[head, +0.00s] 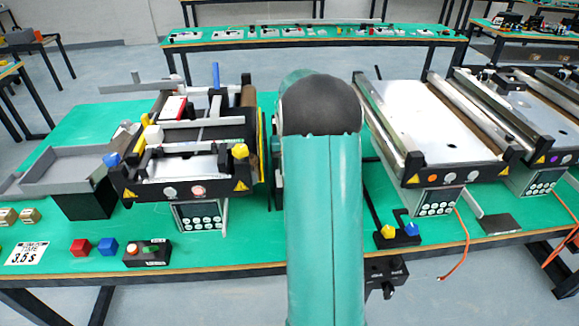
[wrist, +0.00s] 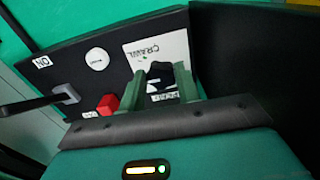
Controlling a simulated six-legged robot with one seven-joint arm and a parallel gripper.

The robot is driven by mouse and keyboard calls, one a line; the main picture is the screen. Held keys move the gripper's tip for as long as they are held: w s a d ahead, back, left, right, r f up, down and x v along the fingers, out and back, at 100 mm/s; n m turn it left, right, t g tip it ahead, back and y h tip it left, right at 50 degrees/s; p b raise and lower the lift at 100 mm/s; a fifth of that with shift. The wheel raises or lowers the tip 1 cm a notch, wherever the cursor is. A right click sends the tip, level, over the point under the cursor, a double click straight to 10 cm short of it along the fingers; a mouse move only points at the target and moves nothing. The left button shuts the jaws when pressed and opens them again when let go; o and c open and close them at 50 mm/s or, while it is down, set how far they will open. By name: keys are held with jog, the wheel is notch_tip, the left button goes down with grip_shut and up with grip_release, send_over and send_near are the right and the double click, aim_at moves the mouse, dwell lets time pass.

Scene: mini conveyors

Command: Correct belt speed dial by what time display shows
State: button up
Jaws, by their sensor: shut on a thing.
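In the wrist view, a black control panel (wrist: 112,84) carries a white dial plate (wrist: 150,53) marked "CRAWL". A black dial knob (wrist: 158,70) sits on that plate. My gripper (wrist: 164,84) is shut on the knob, one green finger on each side. The fingers hide part of the plate and its lower label. In the head view my gripper is hidden behind my teal arm.
The panel also has a white round button (wrist: 97,59), a red switch (wrist: 107,104) and a grey lever (wrist: 67,94). In the head view a black box (head: 385,278) hangs below the table edge beside my arm. Mini conveyors (head: 200,130) stand on both sides.

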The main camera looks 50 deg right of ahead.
jog(key=o, duration=1)
jog(key=shift+w, duration=0.1)
jog(key=shift+c, duration=0.2)
notch_tip(320, 180, up, 14)
jog(key=shift+f, duration=0.1)
